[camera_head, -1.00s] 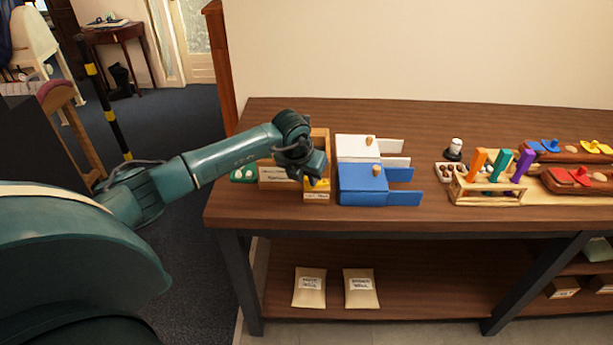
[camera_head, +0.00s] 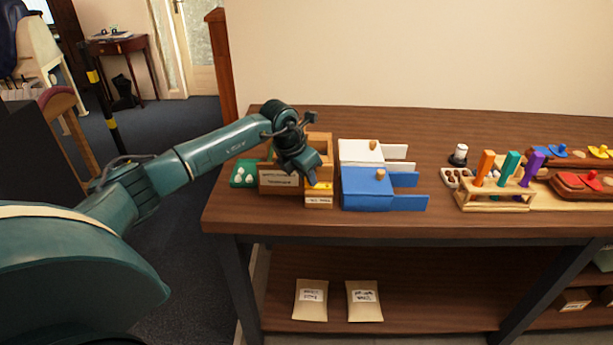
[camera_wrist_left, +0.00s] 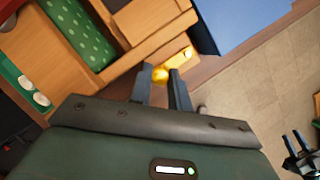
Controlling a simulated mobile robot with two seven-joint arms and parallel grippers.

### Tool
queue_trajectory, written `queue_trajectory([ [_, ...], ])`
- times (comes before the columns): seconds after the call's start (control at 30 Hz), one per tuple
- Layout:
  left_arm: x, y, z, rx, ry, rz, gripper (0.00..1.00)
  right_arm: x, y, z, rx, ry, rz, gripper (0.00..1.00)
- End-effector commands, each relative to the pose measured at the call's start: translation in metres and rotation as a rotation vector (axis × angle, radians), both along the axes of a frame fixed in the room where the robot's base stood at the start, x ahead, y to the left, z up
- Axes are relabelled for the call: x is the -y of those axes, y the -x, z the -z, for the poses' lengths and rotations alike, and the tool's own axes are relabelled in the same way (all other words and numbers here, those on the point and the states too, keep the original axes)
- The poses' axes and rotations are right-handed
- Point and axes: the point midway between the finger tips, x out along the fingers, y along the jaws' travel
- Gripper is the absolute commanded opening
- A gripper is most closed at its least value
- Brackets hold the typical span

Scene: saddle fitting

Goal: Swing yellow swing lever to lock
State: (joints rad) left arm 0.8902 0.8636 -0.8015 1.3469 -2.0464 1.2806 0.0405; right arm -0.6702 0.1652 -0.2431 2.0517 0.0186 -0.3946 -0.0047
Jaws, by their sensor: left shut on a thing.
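The wooden box (camera_head: 278,181) with a label on its front stands near the left end of the workbench. A narrower wooden section (camera_head: 319,200) adjoins its right side, with the yellow swing lever (camera_head: 322,186) at its top, partly hidden by my gripper. In the left wrist view a round yellow knob (camera_wrist_left: 160,74), which looks like part of the lever, sits between my fingers. My left gripper (camera_head: 312,178) reaches down over this section and is shut on the yellow lever; its fingers also show in the left wrist view (camera_wrist_left: 161,82). The lever's exact angle is unclear.
A blue box (camera_head: 367,190) and a white box (camera_head: 360,152) with open drawers stand close to the right. A green tray (camera_head: 242,174) with white pieces lies to the left. A wooden rack (camera_head: 495,196) with coloured pegs stands farther right. The bench's front strip is clear.

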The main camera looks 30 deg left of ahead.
Motion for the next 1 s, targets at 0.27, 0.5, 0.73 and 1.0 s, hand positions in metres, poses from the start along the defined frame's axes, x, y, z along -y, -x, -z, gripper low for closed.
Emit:
queue_trajectory([
  [0.27,-0.002,-0.001,-0.001,0.004,-0.003,-0.004,0.40,0.001,-0.001,0.000,0.002,0.000,0.005,0.36],
  [0.5,-0.004,-0.001,-0.001,0.005,-0.006,-0.008,0.40,0.002,-0.004,-0.002,0.007,0.001,0.008,0.36],
  [0.73,-0.006,-0.001,-0.004,0.006,-0.008,-0.011,0.40,0.002,-0.005,-0.003,0.007,0.000,0.012,0.36],
  [1.0,-0.017,0.000,-0.032,0.010,-0.007,-0.011,0.40,0.002,-0.003,-0.020,0.005,0.000,0.009,0.36],
])
